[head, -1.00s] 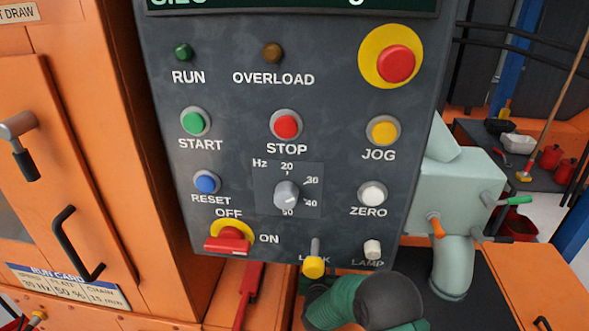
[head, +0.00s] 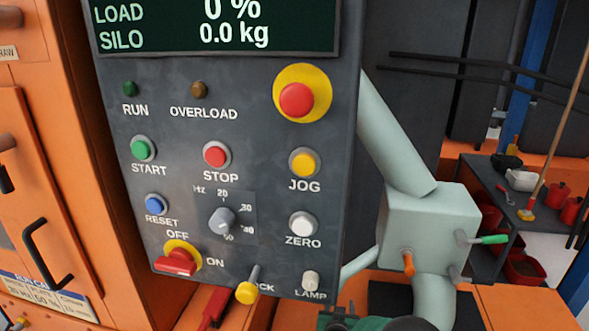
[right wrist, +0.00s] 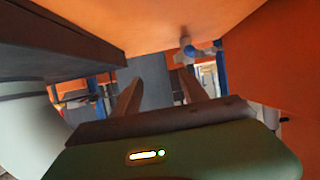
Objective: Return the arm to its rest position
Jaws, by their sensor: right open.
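My right arm shows only as a green and black part at the bottom edge of the head view, below the control panel (head: 250,180). Its fingers are hidden or out of frame there. In the right wrist view, my right gripper (right wrist: 162,80) has its two brown fingers apart with nothing between them. An orange surface lies above the fingers and a grey surface shows beyond them. The left gripper is not in view.
The panel carries several buttons, a Hz knob (head: 222,221), a red OFF/ON switch (head: 176,262) and a yellow-ended LOCK lever (head: 247,292). A pale green box with pipes (head: 425,228) stands to its right. Orange cabinets (head: 50,150) stand left.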

